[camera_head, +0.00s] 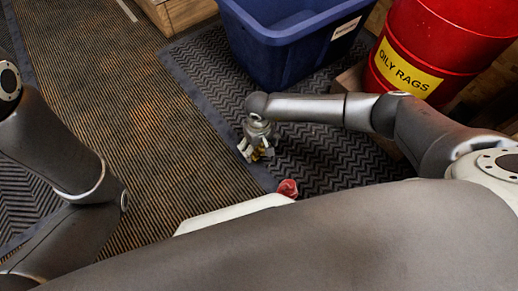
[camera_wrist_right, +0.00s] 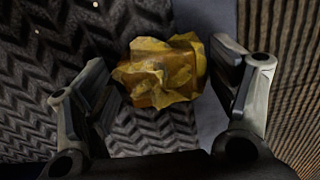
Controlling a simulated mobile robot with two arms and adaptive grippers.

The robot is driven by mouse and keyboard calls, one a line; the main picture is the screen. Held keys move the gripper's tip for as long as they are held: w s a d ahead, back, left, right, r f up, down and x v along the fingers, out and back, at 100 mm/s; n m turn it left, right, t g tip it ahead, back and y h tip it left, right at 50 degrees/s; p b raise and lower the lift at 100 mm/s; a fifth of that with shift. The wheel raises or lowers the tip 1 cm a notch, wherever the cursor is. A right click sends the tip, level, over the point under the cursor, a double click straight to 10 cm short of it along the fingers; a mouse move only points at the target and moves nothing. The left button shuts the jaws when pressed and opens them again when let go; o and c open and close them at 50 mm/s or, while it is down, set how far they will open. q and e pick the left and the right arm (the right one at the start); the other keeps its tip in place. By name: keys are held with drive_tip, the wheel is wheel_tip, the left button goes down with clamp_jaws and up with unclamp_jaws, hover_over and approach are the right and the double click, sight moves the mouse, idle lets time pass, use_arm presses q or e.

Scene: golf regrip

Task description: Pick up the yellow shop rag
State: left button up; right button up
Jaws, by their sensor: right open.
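The yellow shop rag (camera_wrist_right: 160,74) is crumpled and stained, and lies on the dark chevron mat. In the head view only a small yellow patch of it (camera_head: 256,155) shows under my right gripper (camera_head: 256,152), which points down at the mat. In the right wrist view, the open fingers of my right gripper (camera_wrist_right: 163,68) stand on either side of the rag, with a gap visible at each side. My left gripper is out of view; only links of my left arm show at the left.
A blue bin (camera_head: 262,47) stands behind my right gripper. A red drum (camera_head: 440,40) labelled "OILY RAGS" stands at the back right. A red crumpled rag (camera_head: 288,188) lies nearer me. Striped carpet (camera_head: 110,110) to the left is clear.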

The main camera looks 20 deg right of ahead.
drive_tip(key=shift+r, duration=0.1)
drive_tip(key=c, duration=1.1)
drive_tip(key=shift+o, duration=0.2)
drive_tip(key=shift+r, duration=0.1)
